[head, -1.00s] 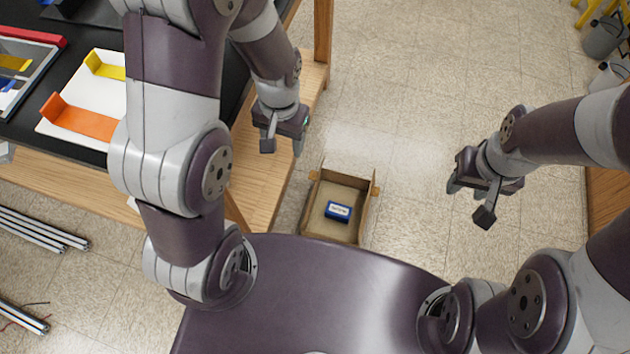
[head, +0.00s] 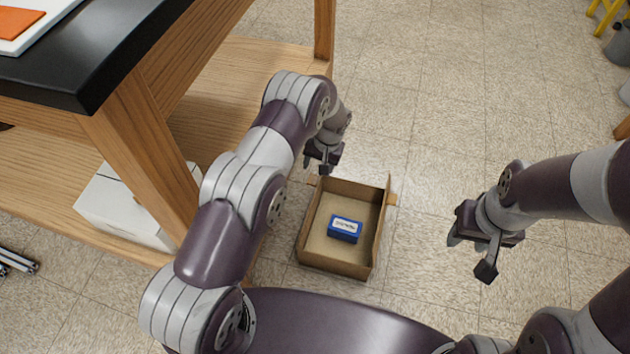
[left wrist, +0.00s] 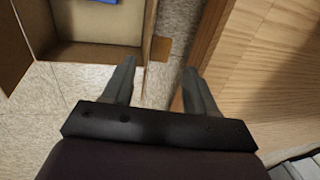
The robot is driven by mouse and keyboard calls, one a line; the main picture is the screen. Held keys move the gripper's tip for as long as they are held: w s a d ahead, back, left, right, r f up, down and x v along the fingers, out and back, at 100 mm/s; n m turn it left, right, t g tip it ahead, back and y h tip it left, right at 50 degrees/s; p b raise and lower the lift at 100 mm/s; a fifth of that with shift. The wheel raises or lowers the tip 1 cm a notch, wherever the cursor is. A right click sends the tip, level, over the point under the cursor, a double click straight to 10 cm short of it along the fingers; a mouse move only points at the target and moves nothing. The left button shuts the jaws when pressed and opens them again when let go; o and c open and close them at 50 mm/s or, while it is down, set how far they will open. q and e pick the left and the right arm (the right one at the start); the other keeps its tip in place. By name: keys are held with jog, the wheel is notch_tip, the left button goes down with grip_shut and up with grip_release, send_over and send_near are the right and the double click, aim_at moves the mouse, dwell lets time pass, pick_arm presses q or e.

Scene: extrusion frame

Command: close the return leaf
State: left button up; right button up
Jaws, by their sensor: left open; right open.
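An open cardboard box (head: 303,232) stands on the floor with a blue labelled block (head: 344,228) in it. Small brown tabs stick out at its upper corners, including a right tab (head: 391,198). I cannot tell for sure which part is the return leaf. My left gripper (head: 323,168) is open and empty just beyond the box's far left corner. In the left wrist view a box wall (left wrist: 149,30) and a brown tab (left wrist: 160,49) lie just ahead of the open fingers (left wrist: 157,70). My right gripper (head: 469,256) is open and empty, right of the box.
A wooden bench with a black top (head: 95,60) stands at the left, its leg (head: 140,150) close to my left arm. A white box (head: 125,212) sits on its lower shelf.

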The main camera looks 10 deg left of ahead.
aim_at(314, 180)
pick_arm(q)
jog(key=f, duration=0.2)
jog(key=f+b, duration=0.1)
jog(key=a+f+b, duration=0.1)
jog(key=f, duration=0.1)
jog(key=shift+f, duration=0.3)
pick_arm(e)
notch_tip(314, 180, down, 3)
jog(key=shift+f, duration=0.1)
pick_arm(q)
grip_shut()
jog(key=shift+d, duration=0.2)
pick_arm(e)
jog(key=shift+w+d+r, duration=0.25)
jog(key=shift+w+d, duration=0.05)
jog(key=shift+w, duration=0.1)
